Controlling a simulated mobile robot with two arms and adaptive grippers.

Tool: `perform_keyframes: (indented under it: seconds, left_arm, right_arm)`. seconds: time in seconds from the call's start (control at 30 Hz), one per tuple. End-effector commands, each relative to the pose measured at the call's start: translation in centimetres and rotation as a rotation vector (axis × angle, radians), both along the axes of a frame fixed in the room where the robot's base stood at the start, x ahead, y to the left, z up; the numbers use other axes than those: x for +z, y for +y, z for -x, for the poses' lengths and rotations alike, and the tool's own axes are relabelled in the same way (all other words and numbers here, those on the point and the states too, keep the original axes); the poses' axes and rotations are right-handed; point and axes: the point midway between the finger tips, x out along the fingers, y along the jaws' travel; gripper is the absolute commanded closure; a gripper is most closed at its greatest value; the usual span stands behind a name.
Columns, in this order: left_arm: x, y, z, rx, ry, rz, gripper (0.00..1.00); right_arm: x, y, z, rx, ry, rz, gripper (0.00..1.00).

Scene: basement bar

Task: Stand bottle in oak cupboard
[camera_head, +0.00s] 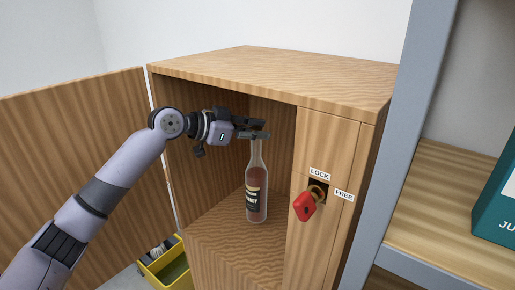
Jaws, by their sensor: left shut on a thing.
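The oak cupboard (255,60) stands in the middle, its door (80,130) swung wide open to the left. A glass bottle (257,185) with reddish-brown contents and a dark label is upright inside, its base at the cupboard floor (225,230). I cannot tell for certain whether the base touches it. My left arm reaches in from the left, and my left gripper (256,134) is shut on the top of the bottle's neck, with its fingers covering the mouth. My right gripper is not in view.
A yellow crate (165,265) is below left.

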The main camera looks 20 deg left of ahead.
Motion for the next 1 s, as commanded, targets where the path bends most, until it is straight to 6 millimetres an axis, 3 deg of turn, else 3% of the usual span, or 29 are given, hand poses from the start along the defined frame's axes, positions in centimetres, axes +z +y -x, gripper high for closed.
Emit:
perform_keyframes:
  seconds: [0.37, 0.57, 0.97, 1.0]
  left_arm:
    - [-2.0, 0.1, 0.0, 0.001, -0.007, 0.003, 1.0]
    - [-4.8, 0.1, 0.1, 0.002, -0.004, 0.005, 1.0]
    - [-5.5, -0.1, -0.3, 0.002, -0.009, 0.005, 1.0]
    - [-5.9, -0.1, -0.3, 0.001, -0.002, 0.001, 0.75]
  right_arm:
    - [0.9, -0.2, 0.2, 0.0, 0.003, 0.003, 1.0]
    - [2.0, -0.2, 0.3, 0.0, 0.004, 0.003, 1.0]
    - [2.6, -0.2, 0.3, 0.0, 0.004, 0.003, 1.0]
    - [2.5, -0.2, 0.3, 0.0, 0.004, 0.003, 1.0]
